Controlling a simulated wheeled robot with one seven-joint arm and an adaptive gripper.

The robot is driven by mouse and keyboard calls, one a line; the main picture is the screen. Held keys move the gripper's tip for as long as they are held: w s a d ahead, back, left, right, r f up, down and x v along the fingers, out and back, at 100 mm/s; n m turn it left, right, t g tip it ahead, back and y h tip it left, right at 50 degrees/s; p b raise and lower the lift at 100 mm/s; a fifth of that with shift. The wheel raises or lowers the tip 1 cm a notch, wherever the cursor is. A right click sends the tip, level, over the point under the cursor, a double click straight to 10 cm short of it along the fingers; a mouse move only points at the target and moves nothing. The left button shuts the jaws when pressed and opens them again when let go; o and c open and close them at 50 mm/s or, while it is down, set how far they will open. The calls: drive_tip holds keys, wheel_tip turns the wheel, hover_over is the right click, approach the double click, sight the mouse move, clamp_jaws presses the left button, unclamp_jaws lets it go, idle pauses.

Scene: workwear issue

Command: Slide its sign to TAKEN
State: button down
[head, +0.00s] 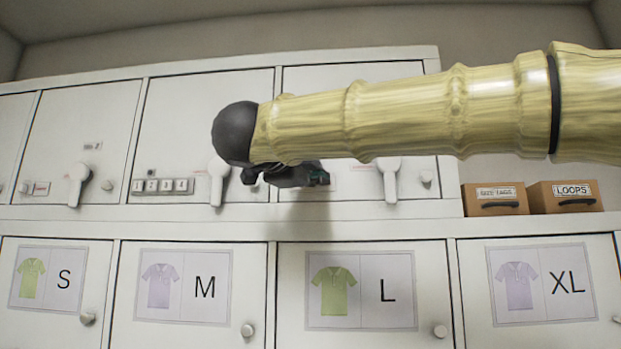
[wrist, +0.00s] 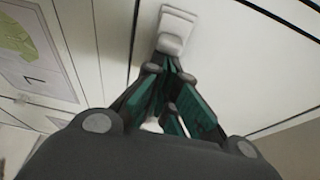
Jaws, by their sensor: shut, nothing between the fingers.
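My gripper (head: 318,178) is shut and empty in front of the upper right locker door (head: 350,88). In the wrist view its green-and-dark fingers (wrist: 165,72) point at a pale fitting (wrist: 178,28) on a white surface. I cannot tell whether they touch it, or whether it is a handle or a sign slider. In the head view the gripper and wrist cover the area left of that door's lever handle (head: 390,182), so any sign there is mostly hidden. A small sign with reddish lettering (head: 41,188) shows on a door at the far left; its word is too small to read.
A door to the left has a 1-2-3-4 button row (head: 163,186) and a lever handle (head: 217,182). Lower doors carry shirt posters, including L (head: 361,290). Two cardboard boxes (head: 495,198) and (head: 562,196) stand at right. My arm crosses the upper right.

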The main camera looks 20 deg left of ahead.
drive_tip(key=d, duration=0.2)
drive_tip(key=w+d+b, duration=0.1)
drive_tip(key=d, duration=0.1)
drive_tip(key=shift+d+f+b, duration=0.1)
drive_tip(key=shift+f+b, duration=0.05)
drive_tip(key=shift+b, duration=0.15)
drive_tip(key=s+a+b, duration=0.1)
drive_tip(key=s+b, duration=0.3)
drive_tip(key=s, duration=0.6)
drive_tip(key=shift+a, duration=0.35)
drive_tip(key=shift+d, duration=0.15)
